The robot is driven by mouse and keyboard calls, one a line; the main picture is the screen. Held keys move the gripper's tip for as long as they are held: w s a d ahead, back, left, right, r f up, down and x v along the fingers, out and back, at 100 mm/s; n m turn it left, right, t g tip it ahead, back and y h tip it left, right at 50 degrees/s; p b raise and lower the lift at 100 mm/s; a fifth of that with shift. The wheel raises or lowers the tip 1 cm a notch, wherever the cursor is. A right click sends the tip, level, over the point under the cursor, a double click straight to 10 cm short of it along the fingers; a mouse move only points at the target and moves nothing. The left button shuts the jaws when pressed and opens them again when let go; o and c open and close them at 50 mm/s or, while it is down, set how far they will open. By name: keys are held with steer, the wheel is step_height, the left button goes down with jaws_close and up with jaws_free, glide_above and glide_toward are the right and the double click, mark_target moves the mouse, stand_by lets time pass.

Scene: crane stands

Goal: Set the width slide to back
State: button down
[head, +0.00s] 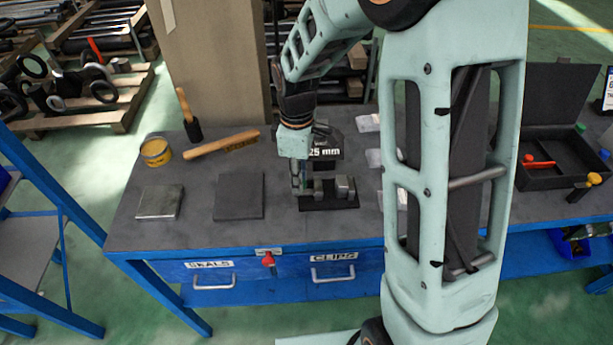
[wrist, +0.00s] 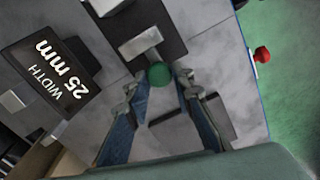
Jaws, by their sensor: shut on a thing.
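The width slide is a dark base (head: 328,203) with grey blocks on the worktable. It also shows in the wrist view as a dark strip (wrist: 165,45) with grey blocks. A round green knob (wrist: 159,74) sits at the strip's lower end, between the fingertips. My gripper (wrist: 163,90) is shut on the green knob, pointing down at it; in the head view my gripper (head: 299,182) is at the left end of the base. A dark display (wrist: 52,72) beside the slide reads "WIDTH 25 mm"; it stands behind the slide in the head view (head: 325,152).
A red knob (head: 268,260) sticks out at the table's front edge. An open dark case (head: 540,181) is at right.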

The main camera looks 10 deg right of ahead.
steer(key=shift+a, duration=0.25)
steer(key=c, duration=1.7)
jaws_free()
steer(key=shift+o, duration=0.2)
steer(key=shift+r, duration=0.1)
step_height(320, 180, up, 12)
